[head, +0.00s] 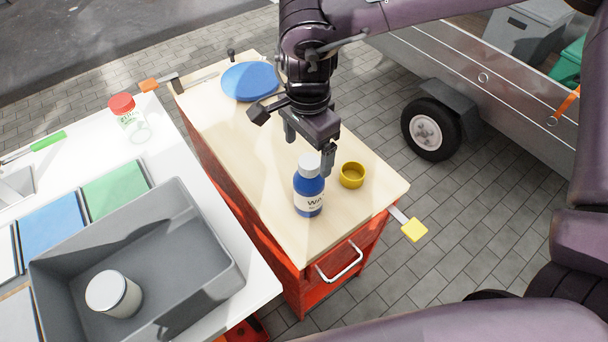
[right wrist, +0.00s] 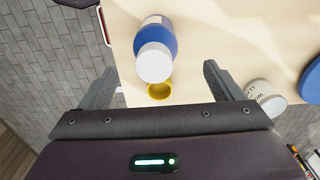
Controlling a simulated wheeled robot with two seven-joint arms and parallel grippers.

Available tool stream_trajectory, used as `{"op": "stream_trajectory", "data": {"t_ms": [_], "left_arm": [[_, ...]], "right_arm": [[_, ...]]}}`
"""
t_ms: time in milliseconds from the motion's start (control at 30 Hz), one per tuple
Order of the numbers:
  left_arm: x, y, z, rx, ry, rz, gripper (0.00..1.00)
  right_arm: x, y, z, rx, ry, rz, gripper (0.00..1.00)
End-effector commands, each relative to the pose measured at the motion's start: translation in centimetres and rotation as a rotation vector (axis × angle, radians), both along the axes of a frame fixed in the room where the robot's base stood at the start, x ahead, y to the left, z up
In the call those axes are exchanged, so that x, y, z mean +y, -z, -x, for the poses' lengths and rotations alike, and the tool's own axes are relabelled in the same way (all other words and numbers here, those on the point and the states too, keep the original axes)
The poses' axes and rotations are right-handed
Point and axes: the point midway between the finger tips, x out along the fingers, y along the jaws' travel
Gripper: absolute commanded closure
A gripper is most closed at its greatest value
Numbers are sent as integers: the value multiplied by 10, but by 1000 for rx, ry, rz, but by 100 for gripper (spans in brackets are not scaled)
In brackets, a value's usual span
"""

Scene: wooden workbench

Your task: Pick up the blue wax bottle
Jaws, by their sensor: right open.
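The blue wax bottle (head: 309,196) stands upright on the wooden top of the red cart, near its front end. It has a white cap and a white label. In the right wrist view the bottle (right wrist: 156,32) shows cap-first, ahead of and between the fingers. My right gripper (head: 309,146) is open and empty, just behind and above the bottle in the head view. Its fingers (right wrist: 160,80) stand apart on either side in the wrist view, with no visible contact on the bottle. My left gripper is not in view.
A yellow cup (head: 352,175) stands close to the bottle's right. A white tub (right wrist: 264,95) and a blue disc (head: 250,81) are farther back on the cart top (head: 235,130). A grey crate (head: 210,240) holding a white jar (head: 114,294) sits on the left table.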

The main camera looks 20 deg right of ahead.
Motion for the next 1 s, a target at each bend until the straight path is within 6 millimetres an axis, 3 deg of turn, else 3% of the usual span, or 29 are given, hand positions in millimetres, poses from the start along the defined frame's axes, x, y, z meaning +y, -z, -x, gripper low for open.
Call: {"op": "stream_trajectory", "data": {"t_ms": [367, 533, 800, 1000], "left_arm": [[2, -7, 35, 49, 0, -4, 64], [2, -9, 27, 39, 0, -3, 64], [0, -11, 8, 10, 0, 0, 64], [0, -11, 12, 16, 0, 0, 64]], "right_arm": [[-3, 47, 2, 4, -1, 3, 13], [-3, 69, 1, 3, 0, 1, 13], [-3, 73, 1, 0, 1, 1, 13], [-3, 73, 1, 0, 0, 1, 37]]}}
